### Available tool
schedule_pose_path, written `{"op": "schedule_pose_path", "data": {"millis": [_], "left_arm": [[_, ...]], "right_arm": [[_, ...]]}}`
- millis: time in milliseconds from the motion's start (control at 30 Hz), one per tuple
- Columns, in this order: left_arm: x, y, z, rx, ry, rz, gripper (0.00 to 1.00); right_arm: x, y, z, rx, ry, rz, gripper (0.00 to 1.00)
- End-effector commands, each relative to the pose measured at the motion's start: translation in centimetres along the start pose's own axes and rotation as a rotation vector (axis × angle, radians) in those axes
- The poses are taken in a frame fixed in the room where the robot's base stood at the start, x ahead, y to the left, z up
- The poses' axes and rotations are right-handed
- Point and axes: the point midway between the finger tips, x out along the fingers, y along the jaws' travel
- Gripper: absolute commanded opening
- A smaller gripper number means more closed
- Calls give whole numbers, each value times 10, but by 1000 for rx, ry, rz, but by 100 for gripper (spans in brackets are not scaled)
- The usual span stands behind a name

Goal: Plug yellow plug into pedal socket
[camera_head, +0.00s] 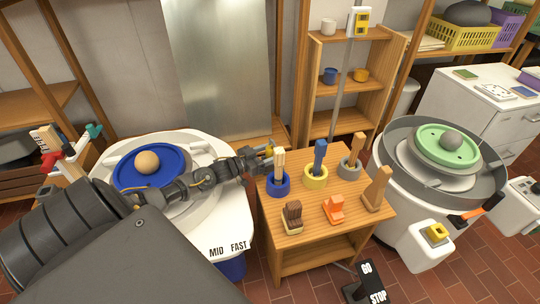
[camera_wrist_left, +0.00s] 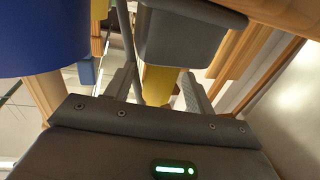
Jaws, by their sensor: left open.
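A small yellow piece, which I take for the yellow plug (camera_head: 267,149), shows at the tip of my left gripper (camera_head: 262,160) by the left edge of the wooden stand. In the left wrist view a yellow part (camera_wrist_left: 158,84) lies between the two fingers of my left gripper (camera_wrist_left: 158,92), partly covered by a grey box-shaped body (camera_wrist_left: 182,38). The fingers are open on either side of it; contact cannot be told. The black pedal marked GO and STOP (camera_head: 369,284) is on the floor at the bottom, with a cable beside it. Its socket cannot be made out. My right gripper is not in view.
The wooden stand (camera_head: 298,222) holds tools in blue, yellow and grey rings, close to my left gripper. The left wheel with a blue disc (camera_head: 122,178) lies beneath my left arm. The right wheel (camera_head: 405,132) has a green disc. Tiled floor is free around the pedal.

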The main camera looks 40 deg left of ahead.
Motion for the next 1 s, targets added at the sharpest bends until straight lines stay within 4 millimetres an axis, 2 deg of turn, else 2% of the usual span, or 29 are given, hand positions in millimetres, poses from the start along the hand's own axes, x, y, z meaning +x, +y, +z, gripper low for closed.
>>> {"op": "schedule_pose_path", "data": {"millis": [267, 633, 1000], "left_arm": [[4, 1, 0, 0, -1, 1, 54], [4, 0, 0, 0, -1, 1, 7], [4, 0, -4, 0, 0, 1, 6]], "right_arm": [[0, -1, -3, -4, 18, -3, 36], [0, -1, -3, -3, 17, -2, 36], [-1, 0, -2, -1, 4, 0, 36]]}}
